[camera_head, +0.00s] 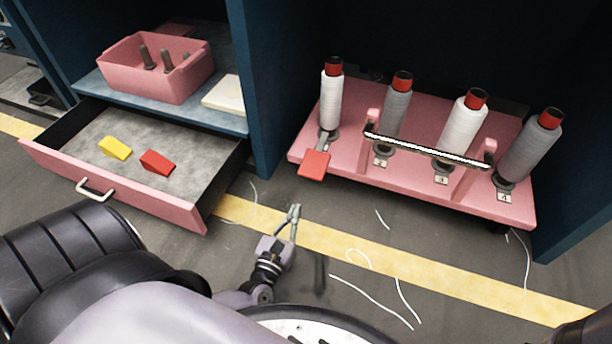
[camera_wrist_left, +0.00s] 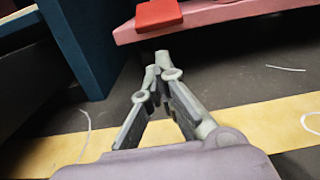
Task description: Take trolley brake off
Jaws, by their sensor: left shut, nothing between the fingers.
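The pink trolley (camera_head: 400,180) stands in the right bay of the blue cabinet. It carries several upright yarn cones with red tops and a bar handle (camera_head: 425,148). A red brake pedal (camera_head: 314,165) sticks out at its front left corner; it also shows at the top of the left wrist view (camera_wrist_left: 158,14). My left gripper (camera_head: 295,212) is shut and empty, low over the floor, in front of and slightly left of the pedal, apart from it. Its closed fingertips (camera_wrist_left: 162,68) point toward the trolley's underside edge. My right gripper is not visible.
An open drawer (camera_head: 170,195) with a yellow wedge (camera_head: 115,148) and a red wedge (camera_head: 157,162) juts out at left. A pink bin (camera_head: 150,85) sits on the shelf above. The floor has a yellow stripe (camera_head: 400,265) and loose white threads. A blue cabinet post (camera_head: 262,100) separates the bays.

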